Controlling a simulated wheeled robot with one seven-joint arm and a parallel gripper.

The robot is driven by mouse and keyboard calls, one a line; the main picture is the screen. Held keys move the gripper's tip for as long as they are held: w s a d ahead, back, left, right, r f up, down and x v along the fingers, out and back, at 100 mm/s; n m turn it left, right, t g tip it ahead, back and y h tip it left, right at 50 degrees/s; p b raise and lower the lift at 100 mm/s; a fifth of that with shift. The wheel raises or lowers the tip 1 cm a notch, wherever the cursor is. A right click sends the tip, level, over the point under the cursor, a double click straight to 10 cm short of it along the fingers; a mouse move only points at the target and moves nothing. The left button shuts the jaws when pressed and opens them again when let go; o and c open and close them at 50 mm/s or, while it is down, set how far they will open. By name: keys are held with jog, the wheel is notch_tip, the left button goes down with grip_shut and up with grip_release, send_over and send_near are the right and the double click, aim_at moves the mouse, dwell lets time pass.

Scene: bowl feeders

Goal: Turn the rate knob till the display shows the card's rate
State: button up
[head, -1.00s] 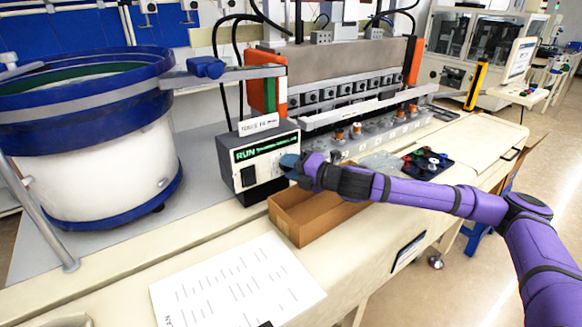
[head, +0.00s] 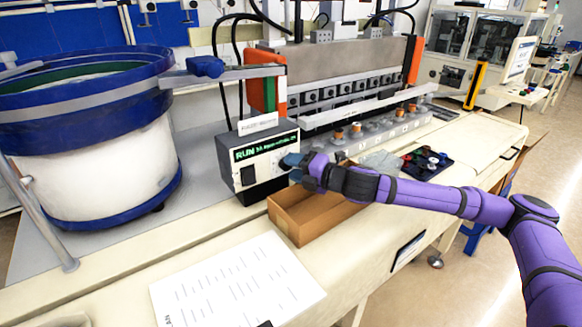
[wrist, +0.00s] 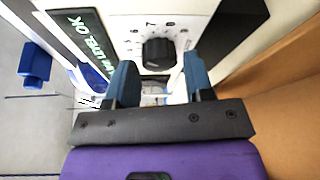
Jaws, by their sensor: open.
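The control box (head: 248,170) stands left of centre in the head view, with a dark display (head: 264,147) showing green text that starts with "RUN". The rest is too small to read. In the wrist view the display (wrist: 83,35) is at upper left. The black rate knob (wrist: 158,53) sits on the white face amid scale marks; in the head view my gripper hides it. The card (head: 258,124) stands on top of the box, its writing unreadable. My gripper (wrist: 158,75) is open, its blue fingers either side of and short of the knob, with nothing between them.
A brown open carton (head: 300,226) lies just below the box and my gripper. A blue and white bowl feeder (head: 92,140) stands at left. A printed sheet (head: 238,288) lies on the bench front. A dark parts tray (head: 425,163) is to the right.

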jog(key=v, duration=0.9)
jog(key=shift+d, duration=0.15)
jog(key=shift+s, duration=0.15)
